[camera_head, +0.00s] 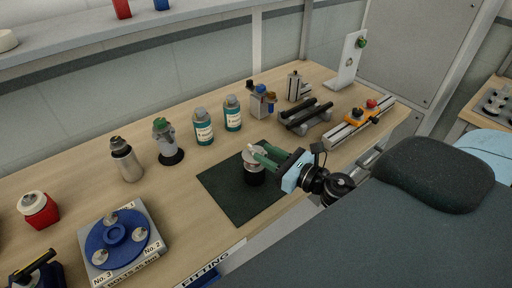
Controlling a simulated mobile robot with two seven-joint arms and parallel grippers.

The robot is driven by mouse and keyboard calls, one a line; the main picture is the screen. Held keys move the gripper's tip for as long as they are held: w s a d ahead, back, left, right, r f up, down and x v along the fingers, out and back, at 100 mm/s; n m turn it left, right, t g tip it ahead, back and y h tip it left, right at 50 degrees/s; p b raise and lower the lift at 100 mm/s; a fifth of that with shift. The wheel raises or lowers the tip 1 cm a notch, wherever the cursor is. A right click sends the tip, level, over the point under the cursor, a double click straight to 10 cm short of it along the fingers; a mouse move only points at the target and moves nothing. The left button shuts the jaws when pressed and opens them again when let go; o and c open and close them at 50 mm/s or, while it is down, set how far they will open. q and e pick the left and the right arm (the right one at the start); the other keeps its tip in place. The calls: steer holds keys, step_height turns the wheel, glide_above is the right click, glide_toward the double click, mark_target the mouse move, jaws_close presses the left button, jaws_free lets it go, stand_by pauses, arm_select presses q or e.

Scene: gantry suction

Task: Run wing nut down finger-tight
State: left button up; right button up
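A short round fixture (254,178) with a dark lower body and a pale metal top (249,150) stands upright on a dark green mat (220,190). My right gripper (257,152) reaches in from the right, with its two green fingers at the metal top. The fingers hide part of the top, and whether they grip it or only sit beside it is not clear. I cannot make out a wing nut there; the part is too small and partly covered. My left gripper is not in view.
A blue flange (93,239) with silver bolts sits on a labelled plate at the front left. A red jar (38,209), metal bottle (126,160) and two teal bottles (203,127) stand left and behind. Black bars (306,114) and a rail (345,130) lie behind right.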

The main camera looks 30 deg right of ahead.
mark_target(262, 152)
steer(key=shift+p+x, duration=0.4)
steer(key=shift+x, duration=1.9)
jaws_close()
